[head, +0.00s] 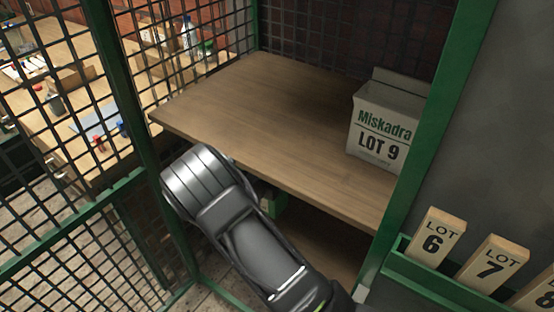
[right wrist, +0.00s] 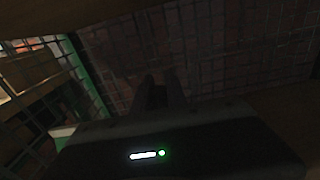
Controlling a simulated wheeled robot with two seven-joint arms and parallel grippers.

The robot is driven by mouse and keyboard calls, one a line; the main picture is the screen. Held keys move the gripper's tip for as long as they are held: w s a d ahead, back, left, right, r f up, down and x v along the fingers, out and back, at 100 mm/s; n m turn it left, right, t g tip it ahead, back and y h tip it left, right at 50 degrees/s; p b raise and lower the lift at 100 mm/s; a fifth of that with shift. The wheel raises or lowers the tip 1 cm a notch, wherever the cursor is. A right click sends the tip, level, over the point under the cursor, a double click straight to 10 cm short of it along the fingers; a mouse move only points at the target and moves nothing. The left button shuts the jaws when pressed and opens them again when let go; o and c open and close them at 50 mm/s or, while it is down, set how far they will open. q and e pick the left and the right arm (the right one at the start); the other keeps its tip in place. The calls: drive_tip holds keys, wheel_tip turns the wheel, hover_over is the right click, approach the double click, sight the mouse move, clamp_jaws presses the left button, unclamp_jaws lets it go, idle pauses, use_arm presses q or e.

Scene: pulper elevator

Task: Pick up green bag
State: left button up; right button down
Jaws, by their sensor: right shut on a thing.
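A small part of a green thing (head: 272,202) shows under the wooden shelf in the head view, beside my right arm; most of it is hidden, and I cannot tell whether it is the green bag. My right arm reaches under the shelf's front edge, and its hand is hidden there in the head view. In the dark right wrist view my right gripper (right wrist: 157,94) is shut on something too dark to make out. A pale-topped green thing (right wrist: 64,132) shows at the lower left of that view. My left gripper is not in view.
A grey bag marked Miskadra LOT 9 (head: 384,122) stands on the wooden shelf (head: 265,105), which is otherwise clear. Green-framed mesh (head: 75,215) borders the left and back. Wooden lot tags (head: 437,238) stand in a green holder at the right. A cluttered table lies beyond the mesh.

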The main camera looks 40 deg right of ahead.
drive_tip(key=s+d, duration=0.2)
drive_tip(key=s, duration=0.6)
drive_tip(key=s+d, duration=0.3)
drive_tip(key=s, duration=0.5)
drive_tip(key=shift+s, duration=0.3)
